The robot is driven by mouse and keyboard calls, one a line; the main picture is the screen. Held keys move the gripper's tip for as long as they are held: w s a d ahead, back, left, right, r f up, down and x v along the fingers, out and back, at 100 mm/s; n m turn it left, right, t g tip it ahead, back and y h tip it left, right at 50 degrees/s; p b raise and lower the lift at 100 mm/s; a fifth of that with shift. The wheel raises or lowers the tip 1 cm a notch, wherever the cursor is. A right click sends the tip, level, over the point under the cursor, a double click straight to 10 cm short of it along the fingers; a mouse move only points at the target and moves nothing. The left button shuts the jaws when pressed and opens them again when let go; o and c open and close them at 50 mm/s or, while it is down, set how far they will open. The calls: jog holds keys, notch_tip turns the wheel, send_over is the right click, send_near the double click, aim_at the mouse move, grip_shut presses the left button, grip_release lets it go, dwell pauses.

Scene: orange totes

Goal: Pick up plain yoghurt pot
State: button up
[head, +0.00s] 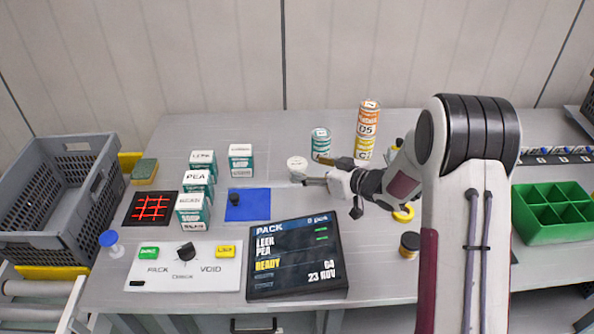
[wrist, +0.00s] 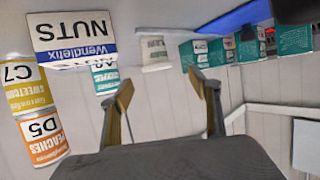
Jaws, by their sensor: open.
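A small white pot (head: 297,168), which looks like the plain yoghurt pot, stands upright on the grey table near the middle. In the wrist view, which is upside down, the white pot (wrist: 155,52) shows beyond the fingertips and between them from side to side; its print is too small to read. My gripper (head: 315,171) is open and empty, just right of the pot in the head view. Its two fingers (wrist: 162,86) point towards the pot, with a visible gap between fingers and pot.
A teal tin (head: 320,143) stands behind the gripper. Right of it is a stack of an orange peaches can (head: 368,117) and a yellow can (head: 363,149). A NUTS label (wrist: 72,38) is close by. Several teal-and-white boxes (head: 240,160) and a blue mat (head: 250,204) lie left.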

aim_at(297, 162)
jog(key=shift+x, duration=1.3)
jog(key=shift+w+d+x, duration=0.1)
jog(key=shift+x, duration=1.2)
jog(key=shift+w+d+x, duration=0.1)
jog(key=shift+x, duration=1.2)
jog(key=shift+r, duration=0.1)
jog(key=shift+c, duration=0.4)
jog(key=c, duration=1.2)
